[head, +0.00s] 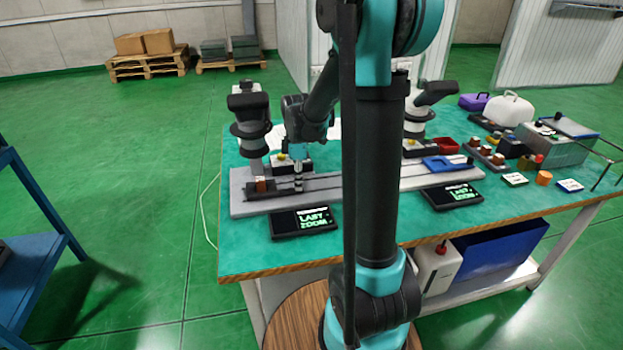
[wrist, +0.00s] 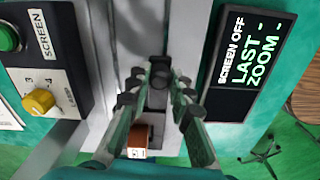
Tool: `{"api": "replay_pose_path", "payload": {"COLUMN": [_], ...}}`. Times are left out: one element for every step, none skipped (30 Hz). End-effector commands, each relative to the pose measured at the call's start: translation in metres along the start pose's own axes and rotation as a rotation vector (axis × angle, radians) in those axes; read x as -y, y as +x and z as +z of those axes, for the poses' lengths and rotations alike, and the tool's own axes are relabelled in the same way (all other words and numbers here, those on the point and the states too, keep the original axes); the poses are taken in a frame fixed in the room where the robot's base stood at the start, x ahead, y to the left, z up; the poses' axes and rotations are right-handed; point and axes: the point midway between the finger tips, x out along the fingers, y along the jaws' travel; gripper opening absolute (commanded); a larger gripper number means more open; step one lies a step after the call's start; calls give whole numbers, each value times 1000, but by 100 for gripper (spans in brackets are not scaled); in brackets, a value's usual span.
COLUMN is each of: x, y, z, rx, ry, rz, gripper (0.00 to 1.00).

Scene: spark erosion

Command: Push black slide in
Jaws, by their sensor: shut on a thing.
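The black slide (head: 250,189) is a dark piece at the left end of the long grey rail (head: 345,188). It carries a small copper-brown block (head: 261,185), which also shows low in the wrist view (wrist: 138,142). My gripper (head: 298,184) is lowered at the rail, just right of the copper block. In the wrist view my gripper's fingers (wrist: 158,88) close around a small dark upright knob (wrist: 159,72) on the rail's line. The fingers partly hide the slide, so its full length is not clear.
A blue slide (head: 445,163) sits at the rail's right end. Black screens (head: 305,222) (head: 452,196) lie in front. Two microscope-like heads (head: 250,110) stand behind. In the wrist view a control box with a yellow knob (wrist: 39,102) is at left.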

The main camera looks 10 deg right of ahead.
Motion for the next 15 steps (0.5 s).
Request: {"api": "replay_pose_path", "payload": {"x": [1,1,1,1,2,2,2,2,2,2,2,2,2,2,2], "y": [0,0,0,0,0,0,0,0,0,0,0,0,0,0,0], "z": [-4,-6,-8,-9,-9,-10,-11,-11,-11,-11,-12,-12,-12,-12,-12], "rx": [0,0,0,0,-1,-1,-2,-2,-3,-3,-3,-4,-4,-5,-5], "ry": [-1,-1,-1,-1,-1,-1,-1,-1,-1,-1,-2,-2,-2,-2,-3], "rz": [0,0,0,-1,-1,-1,-1,-1,-1,-1,-1,-1,-1,-1,-1], "gripper": [0,0,0,0,0,0,0,0,0,0,0,0,0,0,0]}}
